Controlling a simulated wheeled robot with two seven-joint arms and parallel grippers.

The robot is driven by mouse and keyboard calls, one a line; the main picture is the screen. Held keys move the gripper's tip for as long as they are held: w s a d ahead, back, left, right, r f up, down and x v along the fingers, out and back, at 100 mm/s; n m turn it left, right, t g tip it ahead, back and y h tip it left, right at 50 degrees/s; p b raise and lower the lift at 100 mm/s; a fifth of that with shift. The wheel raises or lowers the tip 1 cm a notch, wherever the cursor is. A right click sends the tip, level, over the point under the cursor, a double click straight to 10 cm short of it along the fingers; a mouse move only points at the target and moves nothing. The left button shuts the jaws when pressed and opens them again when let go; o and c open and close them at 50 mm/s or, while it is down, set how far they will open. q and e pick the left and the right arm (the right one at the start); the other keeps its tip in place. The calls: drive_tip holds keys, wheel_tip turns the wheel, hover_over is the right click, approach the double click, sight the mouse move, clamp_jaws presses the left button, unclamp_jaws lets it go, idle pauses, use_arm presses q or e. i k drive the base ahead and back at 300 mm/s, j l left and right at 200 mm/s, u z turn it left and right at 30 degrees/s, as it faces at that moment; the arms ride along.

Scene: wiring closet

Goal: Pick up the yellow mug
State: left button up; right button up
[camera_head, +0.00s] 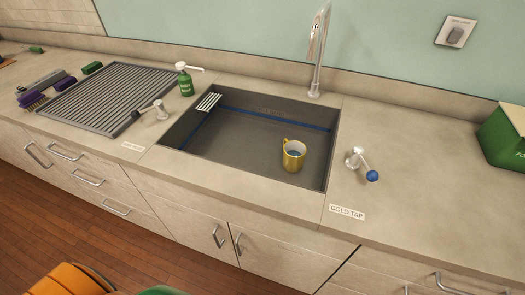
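The yellow mug (294,156) stands upright in the right part of the dark grey sink basin (225,142). Its opening faces up and its handle is on its upper left side. The inside of the mug looks pale. Neither of my grippers shows in the head view, so nothing is seen touching the mug.
A tall faucet (318,50) rises behind the sink. A blue-tipped tap lever (361,163) stands right of it, another lever (150,110) left. A green soap bottle (186,82), drying rack (110,97), brushes (33,100) and green box (504,137) stand on the counter (420,150).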

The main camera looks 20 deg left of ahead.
sight(294, 152)
drive_tip(key=k+j+z, duration=0.4)
drive_tip(key=j, duration=0.25)
drive_tip(key=k+j+z, duration=0.25)
drive_tip(key=j+z, duration=0.2)
drive_tip(key=j, duration=0.15)
drive_tip(key=k+j+z, duration=0.4)
drive_tip(key=k+j, duration=0.05)
